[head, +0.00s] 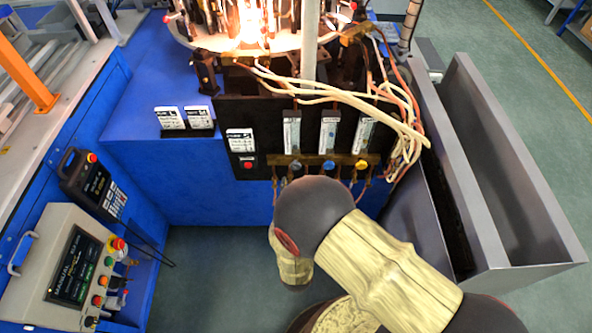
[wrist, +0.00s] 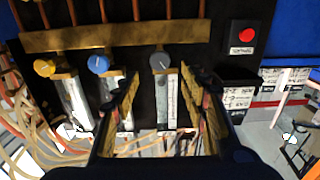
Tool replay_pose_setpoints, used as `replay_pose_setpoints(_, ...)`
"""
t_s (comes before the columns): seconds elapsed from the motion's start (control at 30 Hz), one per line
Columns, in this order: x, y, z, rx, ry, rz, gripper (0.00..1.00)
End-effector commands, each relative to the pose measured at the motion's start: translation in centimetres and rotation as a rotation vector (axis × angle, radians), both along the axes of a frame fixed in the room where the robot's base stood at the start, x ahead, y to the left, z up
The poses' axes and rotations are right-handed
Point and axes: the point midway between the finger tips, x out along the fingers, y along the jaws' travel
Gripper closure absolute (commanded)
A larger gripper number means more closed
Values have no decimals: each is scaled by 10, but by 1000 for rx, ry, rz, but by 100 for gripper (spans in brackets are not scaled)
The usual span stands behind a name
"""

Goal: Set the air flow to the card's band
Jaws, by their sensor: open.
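A black panel holds three valve knobs below upright flow tubes. In the head view these are a dark grey knob (head: 296,167), a blue knob (head: 328,166) and a yellow knob (head: 361,165). Above them stand the left tube (head: 291,131), middle tube (head: 328,131) and right tube (head: 364,133). The wrist view shows the panel inverted, with the grey knob (wrist: 163,62), blue knob (wrist: 98,64) and yellow knob (wrist: 44,68). My gripper (wrist: 165,88) is open and empty, its fingers spread either side of the grey knob's line, apart from it. White cards (head: 169,118) (head: 240,140) have unreadable print.
A red button (head: 247,164) is left of the knobs. Pale hoses (head: 345,97) loop over the tubes towards the right. A bright flame (head: 250,38) burns above the panel. A grey bin (head: 500,180) stands right; a control box (head: 72,270) stands left.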

Motion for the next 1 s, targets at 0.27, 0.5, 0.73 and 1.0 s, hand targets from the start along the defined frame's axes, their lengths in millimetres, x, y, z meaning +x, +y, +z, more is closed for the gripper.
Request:
replay_pose_setpoints(0.27,42,-3,-2,3,0,-4,56)
replay_pose_setpoints(0.5,67,-3,-2,1,2,-1,56)
replay_pose_setpoints(0.73,72,-2,0,0,2,1,56)
replay_pose_setpoints(1.0,71,-2,0,0,2,1,65)
